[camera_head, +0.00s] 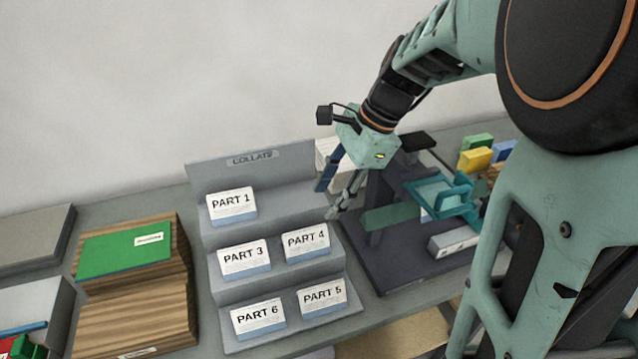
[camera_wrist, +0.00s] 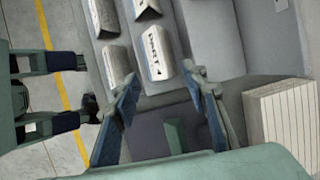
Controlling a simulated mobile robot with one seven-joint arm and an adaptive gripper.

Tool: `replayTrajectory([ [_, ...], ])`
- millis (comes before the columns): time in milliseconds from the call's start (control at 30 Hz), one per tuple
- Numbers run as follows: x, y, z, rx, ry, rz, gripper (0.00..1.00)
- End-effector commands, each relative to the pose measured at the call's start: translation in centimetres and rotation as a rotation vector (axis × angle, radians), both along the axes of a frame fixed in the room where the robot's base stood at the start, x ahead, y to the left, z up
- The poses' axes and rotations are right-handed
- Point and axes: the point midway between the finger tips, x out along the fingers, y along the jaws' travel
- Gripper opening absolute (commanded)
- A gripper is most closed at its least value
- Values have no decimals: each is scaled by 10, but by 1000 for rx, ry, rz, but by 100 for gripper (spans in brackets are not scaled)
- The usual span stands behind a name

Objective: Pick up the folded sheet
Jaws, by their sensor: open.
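Several white labelled cards with blue lower edges stand on the grey stepped COLLATE rack (camera_head: 212,290): PART 1 (camera_head: 231,204), PART 3 (camera_head: 244,258), PART 4 (camera_head: 306,242), PART 5 (camera_head: 322,297) and PART 6 (camera_head: 258,317). I cannot tell whether one of them is the folded sheet. A small pale piece (camera_head: 427,214) shows under the teal frame, mostly hidden. My gripper (camera_head: 334,196) is open and empty above the rack's right end. In the wrist view its blue-padded fingers (camera_wrist: 163,78) are spread, with the PART 4 card (camera_wrist: 157,52) just beyond the tips.
Right of the rack, a dark stand (camera_head: 400,262) carries the teal frame (camera_head: 452,193), with coloured blocks (camera_head: 475,160) behind. A white ribbed block (camera_wrist: 282,116) stands behind the rack. A wooden block with a green book (camera_head: 125,250) is on the left. The rack's top right is bare.

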Motion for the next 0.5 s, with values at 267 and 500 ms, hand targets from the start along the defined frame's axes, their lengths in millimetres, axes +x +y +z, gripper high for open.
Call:
replayTrajectory([
  [267, -4, 12, -22, 42, 2, 14, 40],
  [500, -1, 27, -54, 41, 0, 14, 40],
])
